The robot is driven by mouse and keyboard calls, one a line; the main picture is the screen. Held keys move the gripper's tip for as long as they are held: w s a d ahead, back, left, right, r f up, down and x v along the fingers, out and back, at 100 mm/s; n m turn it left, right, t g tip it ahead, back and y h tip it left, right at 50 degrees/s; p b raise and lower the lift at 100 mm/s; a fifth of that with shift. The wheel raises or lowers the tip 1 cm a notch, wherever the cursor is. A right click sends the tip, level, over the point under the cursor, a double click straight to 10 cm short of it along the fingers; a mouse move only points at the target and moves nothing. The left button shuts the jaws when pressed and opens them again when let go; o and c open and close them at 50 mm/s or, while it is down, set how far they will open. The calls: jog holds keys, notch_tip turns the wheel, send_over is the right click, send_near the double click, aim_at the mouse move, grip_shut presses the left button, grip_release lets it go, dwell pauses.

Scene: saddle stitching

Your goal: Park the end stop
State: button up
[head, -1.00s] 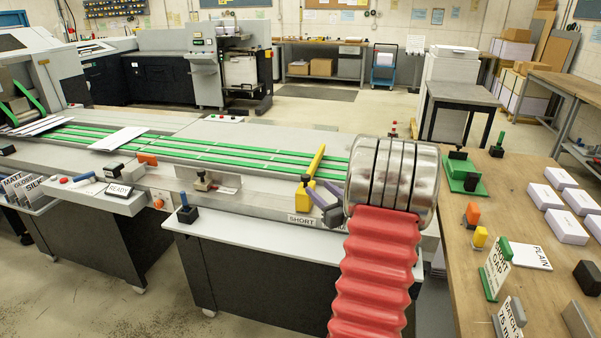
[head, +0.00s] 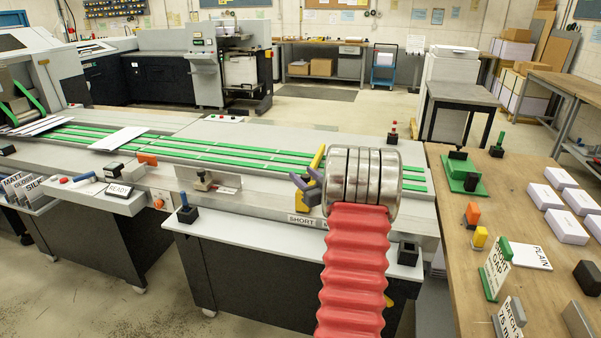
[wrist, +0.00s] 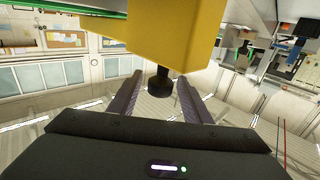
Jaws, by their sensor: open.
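The end stop, a yellow bar (head: 318,160), stands across the near edge of the green-belted conveyor, mostly hidden behind my gripper and arm in the head view. In the wrist view its yellow body (wrist: 165,35) fills the upper middle, with a black knob (wrist: 159,88) below it. My gripper (head: 299,188) is open at the near side of the stop. In the wrist view the fingers of my gripper (wrist: 158,100) stand apart, one on each side of the knob, with gaps visible.
A black block with an opening (head: 408,253) sits on the grey front ledge, right of my arm. A SHORT label (head: 300,220) is on the machine's front edge. A blue-handled black block (head: 187,212) stands further left. A wooden bench (head: 440,220) holds several items at right.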

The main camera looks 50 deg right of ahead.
jog(key=shift+x, duration=1.5)
grip_shut()
